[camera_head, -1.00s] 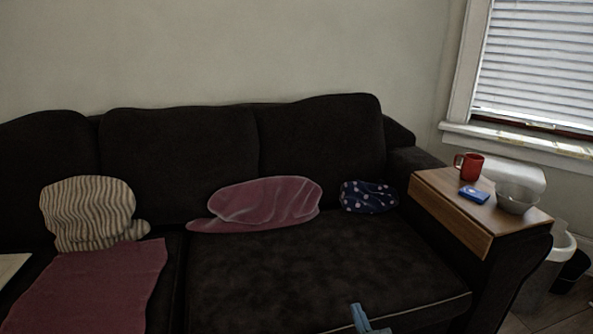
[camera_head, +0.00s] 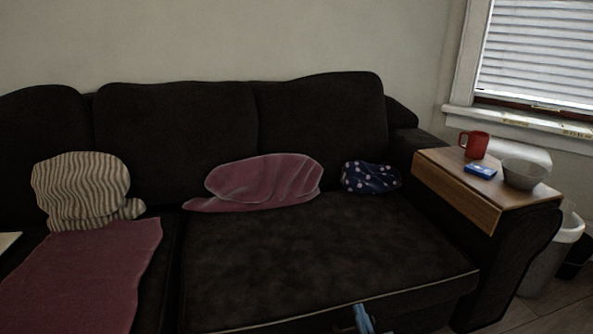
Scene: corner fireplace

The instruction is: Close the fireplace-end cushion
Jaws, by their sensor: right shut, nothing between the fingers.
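The right-hand seat cushion (camera_head: 310,250) of the dark sofa has pale piping along its front edge. It looks about level; whether a gap lies under it I cannot tell. No fireplace is in view. My right gripper (camera_head: 362,318) shows as a small blue shape at the bottom, just below the cushion's front edge. It is shut and empty. Whether it touches the cushion front I cannot tell. My left gripper is not in view.
A pink cloth (camera_head: 265,182) and a dotted navy cloth (camera_head: 370,177) lie at the seat's back. A striped pillow (camera_head: 80,190) and pink blanket (camera_head: 80,275) are left. A wooden armrest tray (camera_head: 450,185) holds a red mug (camera_head: 474,145), blue box (camera_head: 480,171) and bowl (camera_head: 524,174).

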